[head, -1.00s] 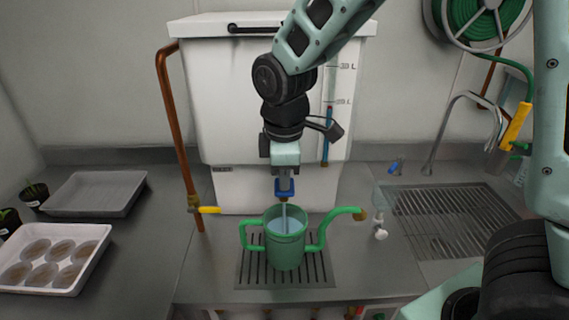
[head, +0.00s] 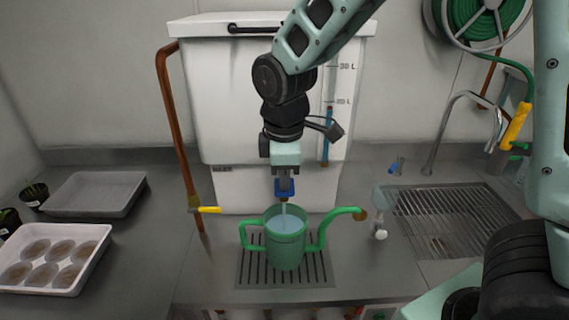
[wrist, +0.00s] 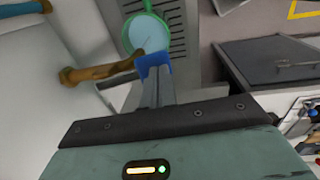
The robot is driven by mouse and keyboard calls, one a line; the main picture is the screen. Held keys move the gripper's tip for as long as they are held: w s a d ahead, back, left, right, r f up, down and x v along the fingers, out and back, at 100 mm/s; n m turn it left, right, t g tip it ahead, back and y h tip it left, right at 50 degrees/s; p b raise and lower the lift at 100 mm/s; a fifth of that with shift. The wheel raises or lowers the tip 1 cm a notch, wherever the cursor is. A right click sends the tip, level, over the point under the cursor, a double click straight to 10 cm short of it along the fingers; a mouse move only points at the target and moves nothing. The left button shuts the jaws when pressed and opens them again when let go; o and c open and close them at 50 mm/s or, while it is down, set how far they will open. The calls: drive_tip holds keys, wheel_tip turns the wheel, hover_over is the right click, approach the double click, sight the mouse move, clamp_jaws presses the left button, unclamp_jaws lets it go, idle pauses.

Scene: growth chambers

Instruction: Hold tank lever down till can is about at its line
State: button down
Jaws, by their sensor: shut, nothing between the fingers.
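The white water tank (head: 215,110) stands at the back of the counter. Its blue lever (head: 285,188) is at the front, also in the wrist view (wrist: 153,62). My gripper (head: 284,181) is shut and empty, its fingertips against the lever from above; it also shows in the wrist view (wrist: 155,80). A thin water stream falls from the tap into the green watering can (head: 286,252). The can stands upright on the drain grate, its water surface visible below the rim; it also shows in the wrist view (wrist: 147,14). I cannot make out its line.
A copper pipe with a yellow valve handle (head: 208,210) stands left of the can. The can's spout points right toward a small white-knobbed tap (head: 380,232) and the sink grate (head: 450,222). Trays (head: 96,193) lie at the left.

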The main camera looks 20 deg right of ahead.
drive_tip(key=shift+r, duration=0.1)
drive_tip(key=shift+r+p, duration=0.75)
wheel_tip(320, 180, up, 4)
drive_tip(key=p, duration=0.3)
drive_tip(key=shift+s+a+p, duration=0.1)
drive_tip(key=shift+p, duration=0.3)
wheel_tip(320, 180, up, 10)
drive_tip(key=b, duration=0.3)
drive_tip(key=shift+s, duration=0.4)
drive_tip(key=shift+a+f, duration=0.1)
idle(0.3)
